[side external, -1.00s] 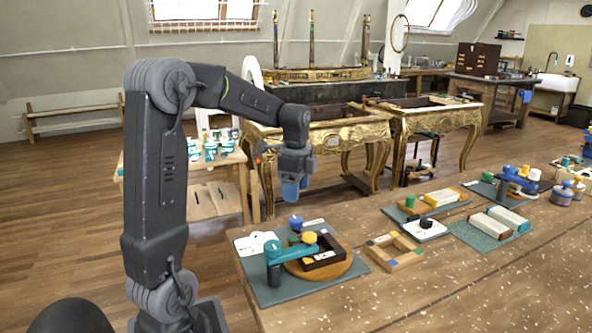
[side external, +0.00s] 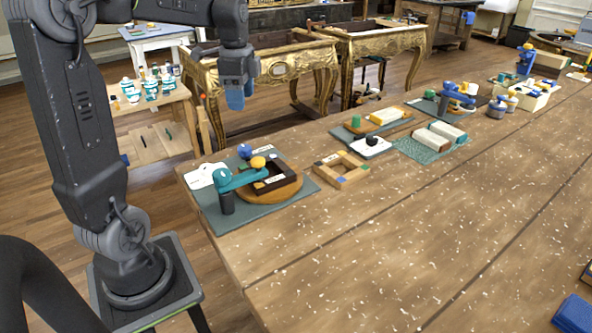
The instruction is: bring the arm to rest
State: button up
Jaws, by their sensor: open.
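My gripper (side external: 236,98) hangs from my raised arm at the upper left of the side external view, pointing down. Its blue fingers are empty, and the jaws are open. Nothing touches it. In the picture it stands above and behind the left end of the long wooden worktable (side external: 400,245), in front of a gilt console table (side external: 262,72). My arm rises from its base at the lower left and bends over at the top, where the frame edge cuts off part of it.
A low bench with bottles (side external: 150,85) stands behind. The table's front middle is clear.

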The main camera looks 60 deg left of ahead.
jog(key=s+d+n+t, duration=0.1)
jog(key=s+d+n, duration=0.2)
jog(key=d, duration=0.4)
jog(key=s+d+f+n+t, duration=0.1)
jog(key=s+d+n+t, duration=0.1)
jog(key=s+d, duration=0.3)
jog(key=s+d+n+t, duration=0.2)
jog(key=s+d+n, duration=0.1)
jog(key=d, duration=0.7)
jog(key=shift+s+f+n, duration=0.3)
jog(key=shift+s+f, duration=0.1)
jog(key=shift+s, duration=0.05)
